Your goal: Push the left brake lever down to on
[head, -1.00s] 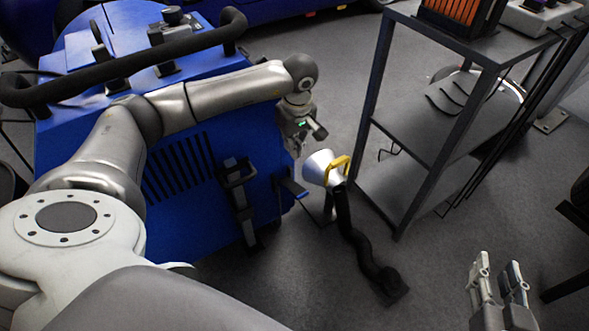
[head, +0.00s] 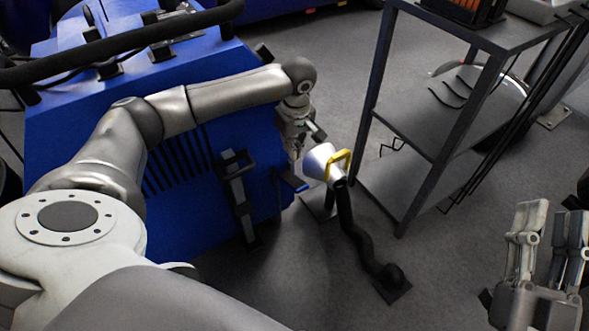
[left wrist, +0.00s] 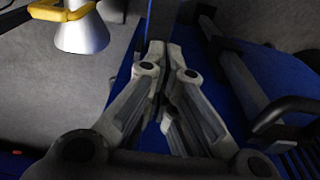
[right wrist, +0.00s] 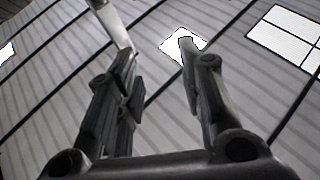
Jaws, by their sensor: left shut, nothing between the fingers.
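My left gripper (head: 293,152) is shut and empty beside the right side of the blue machine (head: 90,110). In the left wrist view its fingertips (left wrist: 164,50) meet, close to a blue edge and a dark bar. A black upright lever-like part (head: 238,190) with a handle stands on the machine's near face, left of and below the gripper. A small blue piece (head: 291,181) sticks out just below the gripper. I cannot tell which part is the left brake lever, or whether the gripper touches it. My right gripper (head: 549,225) is open and empty at the lower right.
A silver cone with a yellow handle (head: 328,163) and a dark hose (head: 350,232) stands right of my left gripper. A dark metal shelf (head: 425,130) rises further right. A thick black rail (head: 120,45) crosses the machine's top. Floor is clear at the front middle.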

